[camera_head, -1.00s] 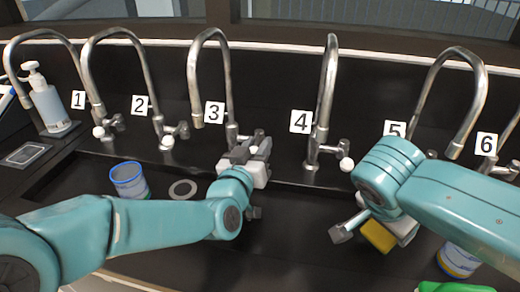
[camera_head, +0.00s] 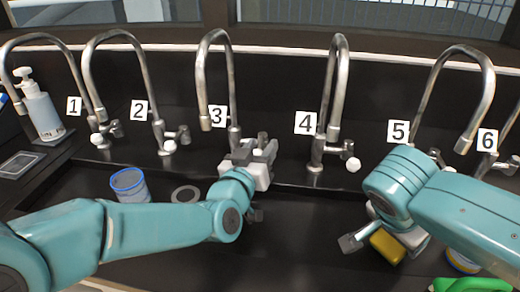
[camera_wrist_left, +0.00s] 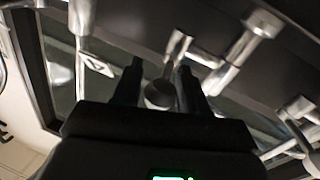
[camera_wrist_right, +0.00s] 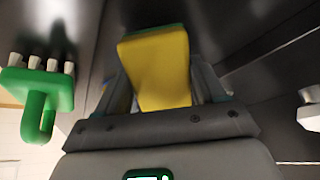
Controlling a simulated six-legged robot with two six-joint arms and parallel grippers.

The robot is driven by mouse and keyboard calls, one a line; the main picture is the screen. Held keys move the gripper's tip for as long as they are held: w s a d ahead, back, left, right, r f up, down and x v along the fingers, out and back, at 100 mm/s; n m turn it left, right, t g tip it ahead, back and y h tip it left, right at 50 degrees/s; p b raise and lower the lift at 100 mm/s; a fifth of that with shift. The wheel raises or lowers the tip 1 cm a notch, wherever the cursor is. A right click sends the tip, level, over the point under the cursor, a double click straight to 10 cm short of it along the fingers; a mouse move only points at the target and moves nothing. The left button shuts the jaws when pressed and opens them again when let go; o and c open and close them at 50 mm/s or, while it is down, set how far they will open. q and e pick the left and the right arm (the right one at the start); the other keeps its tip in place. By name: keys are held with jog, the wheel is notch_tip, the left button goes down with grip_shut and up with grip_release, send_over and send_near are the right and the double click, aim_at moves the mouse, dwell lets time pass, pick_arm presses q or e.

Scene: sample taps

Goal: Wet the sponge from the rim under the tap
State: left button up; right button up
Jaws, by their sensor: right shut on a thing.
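The sponge (camera_head: 387,244), yellow with a green layer, is held in my right gripper (camera_head: 378,236) over the dark sink at the right. In the right wrist view the sponge (camera_wrist_right: 158,68) stands up between the two fingers. My left gripper (camera_head: 256,154) is at the base of tap 3 (camera_head: 214,80), by its handle. In the left wrist view its fingers (camera_wrist_left: 160,80) stand apart, with a round knob (camera_wrist_left: 160,95) between them; I cannot tell if they touch it. No water shows at the spout of tap 3.
Other numbered taps line the back, including tap 4 (camera_head: 336,90) and tap 5 (camera_head: 470,60). A blue-rimmed cup (camera_head: 130,186) stands in the sink near a drain ring (camera_head: 185,194). A soap bottle (camera_head: 42,110) is at far left, a green object (camera_head: 470,285) at lower right.

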pick_arm(q)
jog(key=shift+o, duration=0.5)
jog(key=shift+s+a, duration=0.1)
jog(key=shift+s, duration=0.3)
pick_arm(e)
jog(key=shift+f, duration=0.1)
pick_arm(q)
jog(key=v, duration=0.6)
jog(key=shift+s+b, duration=0.3)
pick_arm(e)
jog(key=shift+f, duration=0.2)
